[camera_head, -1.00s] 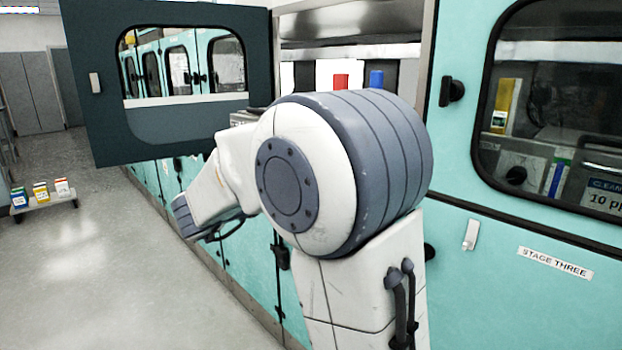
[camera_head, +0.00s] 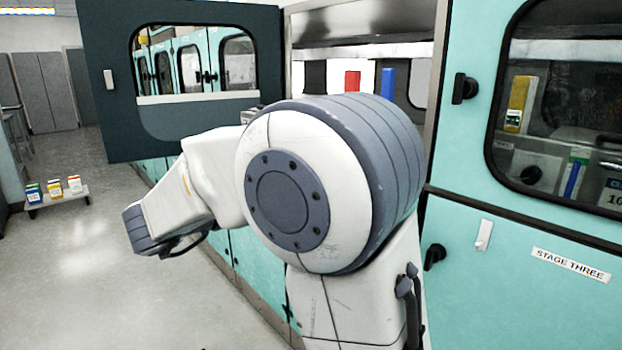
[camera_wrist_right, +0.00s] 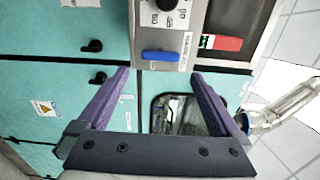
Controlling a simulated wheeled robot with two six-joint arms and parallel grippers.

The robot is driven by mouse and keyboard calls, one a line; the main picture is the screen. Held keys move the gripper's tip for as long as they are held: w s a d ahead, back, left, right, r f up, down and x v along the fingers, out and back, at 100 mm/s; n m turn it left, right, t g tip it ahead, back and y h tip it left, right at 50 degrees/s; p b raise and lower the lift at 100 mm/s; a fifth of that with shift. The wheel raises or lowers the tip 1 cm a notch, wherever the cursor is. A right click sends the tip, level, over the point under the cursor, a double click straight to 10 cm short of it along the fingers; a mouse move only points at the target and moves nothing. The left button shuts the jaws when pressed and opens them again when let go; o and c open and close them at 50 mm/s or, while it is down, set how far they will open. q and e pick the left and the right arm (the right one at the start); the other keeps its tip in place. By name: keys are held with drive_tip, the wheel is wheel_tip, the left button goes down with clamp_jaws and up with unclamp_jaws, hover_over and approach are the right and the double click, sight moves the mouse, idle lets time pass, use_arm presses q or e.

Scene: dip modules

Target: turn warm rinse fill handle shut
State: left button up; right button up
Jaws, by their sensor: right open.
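In the right wrist view a blue handle (camera_wrist_right: 160,56) sits on a grey panel (camera_wrist_right: 150,84), beyond the fingertips and roughly between them. A black dial (camera_wrist_right: 168,4) is above it and a red part (camera_wrist_right: 228,43) to its right. The small labels are not readable, so I cannot tell which is the warm rinse fill handle. My right gripper (camera_wrist_right: 160,73) is open and empty, with its purple fingers spread. In the head view a red part (camera_head: 352,82) and a blue part (camera_head: 388,83) show behind my arm. No gripper shows there.
A dark door with a window (camera_head: 110,125) stands open at the left. Teal cabinets, one labelled STAGE THREE (camera_head: 570,264), line the right. A low stand (camera_head: 58,202) with small boxes is on the floor at far left. The floor between is clear.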

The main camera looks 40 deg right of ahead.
drive_tip(key=a, duration=0.2)
drive_tip(key=shift+s+a, duration=0.15)
drive_tip(key=shift+a, duration=0.25)
